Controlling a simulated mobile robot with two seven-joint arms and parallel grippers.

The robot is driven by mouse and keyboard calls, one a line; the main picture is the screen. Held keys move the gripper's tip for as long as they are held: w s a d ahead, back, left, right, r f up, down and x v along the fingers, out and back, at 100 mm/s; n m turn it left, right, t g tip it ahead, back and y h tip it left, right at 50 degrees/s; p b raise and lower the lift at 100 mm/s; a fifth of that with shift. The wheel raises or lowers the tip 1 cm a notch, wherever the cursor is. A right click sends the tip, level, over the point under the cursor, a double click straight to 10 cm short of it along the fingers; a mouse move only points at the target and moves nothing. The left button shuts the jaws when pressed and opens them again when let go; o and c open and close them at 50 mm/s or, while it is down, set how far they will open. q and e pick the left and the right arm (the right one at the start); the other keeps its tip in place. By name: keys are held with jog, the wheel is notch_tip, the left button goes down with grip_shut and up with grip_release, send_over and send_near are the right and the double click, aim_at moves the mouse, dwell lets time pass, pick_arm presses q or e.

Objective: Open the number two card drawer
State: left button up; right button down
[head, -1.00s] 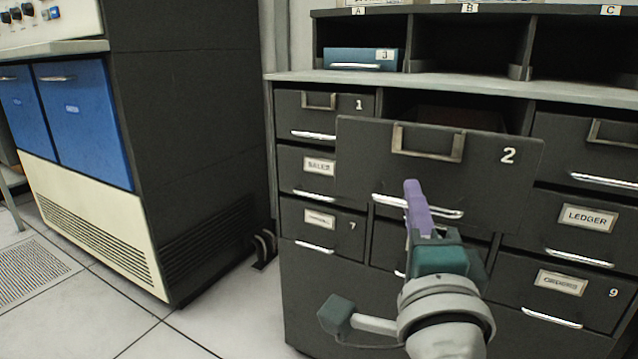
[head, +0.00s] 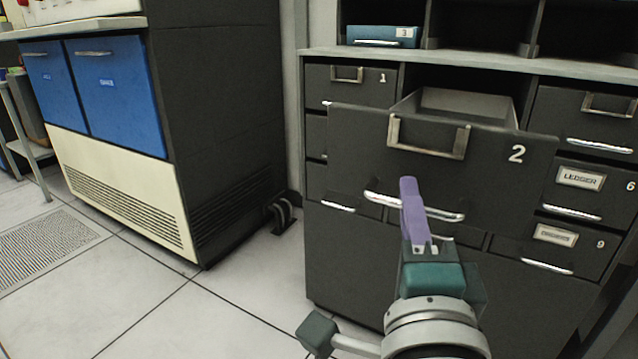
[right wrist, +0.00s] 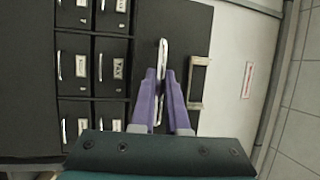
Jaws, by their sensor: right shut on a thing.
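The number two drawer (head: 480,170) is a dark grey drawer with a white 2, an empty label holder and a silver bar handle (head: 445,214). It stands well out from the cabinet, and the inside of its box shows behind the front. My right gripper (head: 411,200), with purple fingers, is shut on the handle. In the right wrist view the fingers (right wrist: 160,88) sit on either side of the handle (right wrist: 162,60), with the label holder (right wrist: 198,84) to the right. My left gripper is not in view.
The cabinet's other drawers, such as drawer 1 (head: 350,84) and the ledger drawer (head: 590,182), are shut. A blue box (head: 375,36) marked 3 sits in a cubby above. A machine with blue panels (head: 118,95) stands at left. The tiled floor (head: 190,315) between is clear.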

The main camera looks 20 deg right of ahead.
jog(key=shift+r, duration=0.1)
jog(key=c, duration=1.2)
grip_release()
jog(key=v, duration=1)
